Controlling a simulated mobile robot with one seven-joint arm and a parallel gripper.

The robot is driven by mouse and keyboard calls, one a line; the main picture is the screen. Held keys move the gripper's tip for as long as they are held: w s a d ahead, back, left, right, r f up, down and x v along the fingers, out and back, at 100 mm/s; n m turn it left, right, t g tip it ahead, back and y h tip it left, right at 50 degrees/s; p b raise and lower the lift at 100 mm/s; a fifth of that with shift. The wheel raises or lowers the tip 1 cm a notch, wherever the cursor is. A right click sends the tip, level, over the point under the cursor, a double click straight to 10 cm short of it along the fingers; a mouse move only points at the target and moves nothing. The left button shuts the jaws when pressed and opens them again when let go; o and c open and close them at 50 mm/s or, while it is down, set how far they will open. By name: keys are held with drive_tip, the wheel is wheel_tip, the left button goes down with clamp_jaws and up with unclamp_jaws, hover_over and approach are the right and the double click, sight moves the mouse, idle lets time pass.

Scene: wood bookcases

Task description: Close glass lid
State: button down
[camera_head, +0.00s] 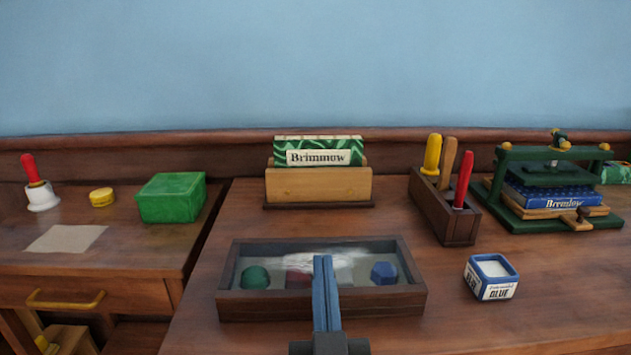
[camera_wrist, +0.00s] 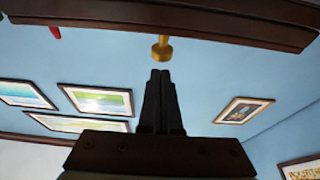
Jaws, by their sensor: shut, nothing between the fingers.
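A shallow dark wooden box (camera_head: 225,308) sits on the table in the lower middle of the head view. Inside it are a green piece (camera_head: 255,277), a reddish piece (camera_head: 298,280) and a blue piece (camera_head: 384,273). A pale streak above them looks like a reflection in glass; I cannot tell the lid's angle. My gripper (camera_head: 323,258) is shut and empty, in front of the box's middle, and hides part of it. In the wrist view, a brass knob (camera_wrist: 161,48) on a dark wooden bar (camera_wrist: 210,20) lies just beyond my fingertips (camera_wrist: 160,75), apparently apart from them.
Behind the box stands a wooden holder (camera_head: 318,187) with green Brimmow packets. A tool rack (camera_head: 425,190), a green press (camera_head: 560,170) and a blue-and-white pot (camera_head: 491,276) stand to the right.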

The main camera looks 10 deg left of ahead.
drive_tip(key=shift+s+f+t+b, duration=0.25)
drive_tip(key=shift+f+t+b, duration=0.5)
drive_tip(key=shift+b, duration=1.45)
drive_tip(key=shift+f+b, duration=0.15)
drive_tip(key=shift+b, duration=0.5)
